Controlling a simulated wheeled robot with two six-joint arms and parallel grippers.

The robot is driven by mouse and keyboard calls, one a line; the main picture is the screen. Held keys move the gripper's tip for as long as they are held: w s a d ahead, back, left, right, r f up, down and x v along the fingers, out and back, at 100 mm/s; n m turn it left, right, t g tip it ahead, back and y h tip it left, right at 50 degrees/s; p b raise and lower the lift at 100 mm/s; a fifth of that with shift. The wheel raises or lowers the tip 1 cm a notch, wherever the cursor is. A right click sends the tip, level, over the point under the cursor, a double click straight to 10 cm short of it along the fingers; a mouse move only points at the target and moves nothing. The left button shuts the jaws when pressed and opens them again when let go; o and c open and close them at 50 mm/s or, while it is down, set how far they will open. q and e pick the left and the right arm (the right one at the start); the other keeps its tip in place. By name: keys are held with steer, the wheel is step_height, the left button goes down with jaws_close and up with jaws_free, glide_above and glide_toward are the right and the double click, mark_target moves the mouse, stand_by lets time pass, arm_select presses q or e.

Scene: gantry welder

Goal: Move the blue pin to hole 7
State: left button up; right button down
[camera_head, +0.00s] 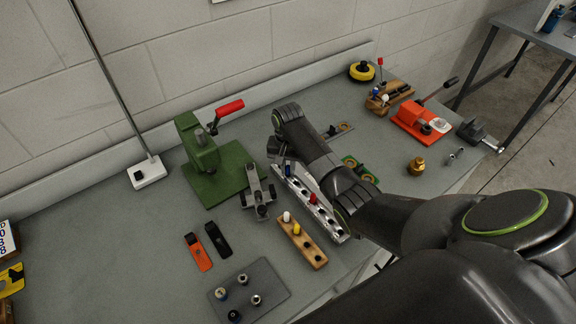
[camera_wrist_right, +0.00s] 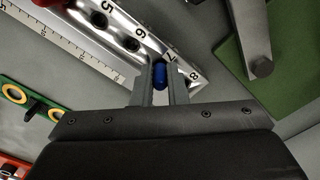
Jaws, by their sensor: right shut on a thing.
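The silver numbered block (camera_head: 328,222) lies on the bench, and its digits 5 to 8 show in the right wrist view (camera_wrist_right: 151,40). My right gripper (camera_head: 280,158) is at the block's far end. In the wrist view its two fingers (camera_wrist_right: 160,88) are shut on the blue pin (camera_wrist_right: 159,75). The pin appears beside the digit 7, in line with the open holes by 5 and 6. I cannot tell whether its lower end is in hole 7 or above it. The pin also shows in the head view (camera_head: 287,170). My left gripper is out of view.
A red pin (camera_head: 313,198) stands in the block. A wooden block (camera_head: 308,251) with white and yellow pins lies nearby. A green clamp fixture (camera_head: 215,170) stands left of the gripper. A ruler (camera_wrist_right: 62,38) runs along the block. A grey plate (camera_head: 265,275) holds several small parts.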

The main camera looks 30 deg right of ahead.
steer(key=shift+f, duration=0.25)
steer(key=c, duration=1.3)
jaws_free()
steer(key=shift+c, duration=0.2)
steer(key=shift+r, duration=0.1)
step_height(320, 180, up, 9)
steer(key=shift+f+b, duration=0.2)
steer(key=shift+b, duration=0.35)
step_height(320, 180, up, 9)
steer(key=p, duration=0.6)
steer(key=shift+f+p, duration=0.15)
steer(key=shift+p, duration=0.2)
